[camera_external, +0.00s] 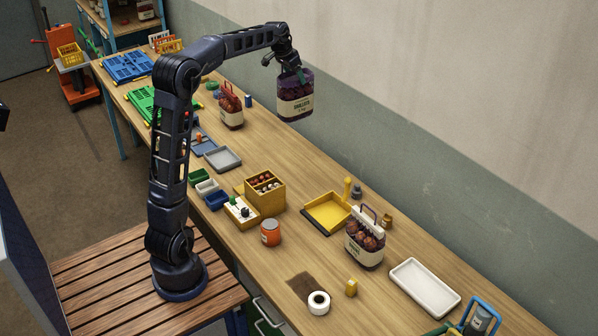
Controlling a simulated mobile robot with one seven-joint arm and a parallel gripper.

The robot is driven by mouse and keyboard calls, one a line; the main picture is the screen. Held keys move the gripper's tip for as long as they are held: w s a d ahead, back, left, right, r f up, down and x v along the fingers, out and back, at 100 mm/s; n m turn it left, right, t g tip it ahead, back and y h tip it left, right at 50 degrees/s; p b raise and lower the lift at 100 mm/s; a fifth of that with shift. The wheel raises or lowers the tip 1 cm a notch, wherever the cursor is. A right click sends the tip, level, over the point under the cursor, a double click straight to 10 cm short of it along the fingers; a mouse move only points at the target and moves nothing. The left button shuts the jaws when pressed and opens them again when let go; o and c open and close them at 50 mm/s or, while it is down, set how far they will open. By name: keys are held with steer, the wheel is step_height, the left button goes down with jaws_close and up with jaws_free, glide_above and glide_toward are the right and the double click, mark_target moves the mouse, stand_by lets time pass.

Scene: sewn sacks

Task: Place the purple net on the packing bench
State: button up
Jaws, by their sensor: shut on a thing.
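The purple net (295,104) is a dark purple sack with a cream label band. It hangs upright from my gripper (298,73), at the far end of my outstretched arm. My gripper is shut on the top of the net; its fingertips are small and partly hidden. The packing bench (300,165) is a long wooden top running from the back left to the front right. The net appears raised over the bench's wall side, but its exact height cannot be told.
A red net (231,112) stands left of the held net, and a brown net (365,245) stands farther forward. A yellow tray (327,213), a wooden box (265,195), a jar (270,233) and a white tray (424,288) occupy the bench. Bare wood lies below the held net.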

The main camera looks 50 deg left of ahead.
step_height(320, 180, down, 26)
steer(key=shift+r, duration=0.15)
stand_by(1.1)
steer(key=o, duration=2)
steer(key=shift+o, duration=0.2)
